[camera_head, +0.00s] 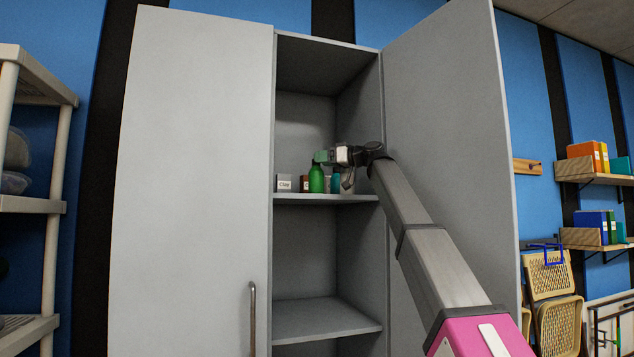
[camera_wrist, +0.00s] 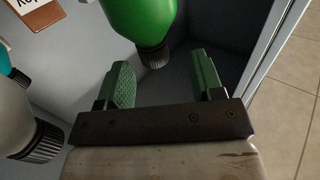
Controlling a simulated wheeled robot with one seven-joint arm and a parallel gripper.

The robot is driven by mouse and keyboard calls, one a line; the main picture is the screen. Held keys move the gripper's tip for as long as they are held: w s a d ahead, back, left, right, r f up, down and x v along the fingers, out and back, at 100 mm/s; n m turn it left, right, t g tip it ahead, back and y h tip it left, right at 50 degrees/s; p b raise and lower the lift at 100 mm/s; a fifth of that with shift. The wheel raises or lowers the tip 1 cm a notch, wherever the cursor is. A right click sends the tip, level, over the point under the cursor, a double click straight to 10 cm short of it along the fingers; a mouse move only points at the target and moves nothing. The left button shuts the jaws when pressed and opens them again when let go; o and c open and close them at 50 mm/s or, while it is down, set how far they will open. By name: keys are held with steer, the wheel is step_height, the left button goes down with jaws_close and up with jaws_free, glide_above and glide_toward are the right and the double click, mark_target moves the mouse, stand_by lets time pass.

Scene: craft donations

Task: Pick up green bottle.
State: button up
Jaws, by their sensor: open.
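The green bottle (camera_head: 316,181) stands upright on a cabinet shelf. In the wrist view the green bottle (camera_wrist: 138,14) shows with its dark ribbed cap facing my gripper. My gripper (camera_head: 321,157) is at the top of the bottle in the head view. In the wrist view my gripper (camera_wrist: 163,80) is open, with its two green fingers apart and nothing between the pads. The cap lies just beyond the fingertips, between their lines. I cannot tell whether they touch it.
The grey cabinet's right door (camera_head: 450,120) is open beside my arm. The shelf (camera_head: 320,199) also holds a Clay box (camera_head: 284,183), a brown box (camera_head: 304,184) and a teal item (camera_head: 336,183). A pale bottle (camera_wrist: 12,110) with a dark cap is close by.

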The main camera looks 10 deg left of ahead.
steer(key=a, duration=0.1)
steer(key=w+a, duration=0.1)
steer(key=a, duration=0.3)
steer(key=shift+w+f, duration=0.2)
steer(key=shift+f, duration=0.1)
steer(key=shift+c, duration=0.2)
jaws_close()
steer(key=shift+r, duration=0.1)
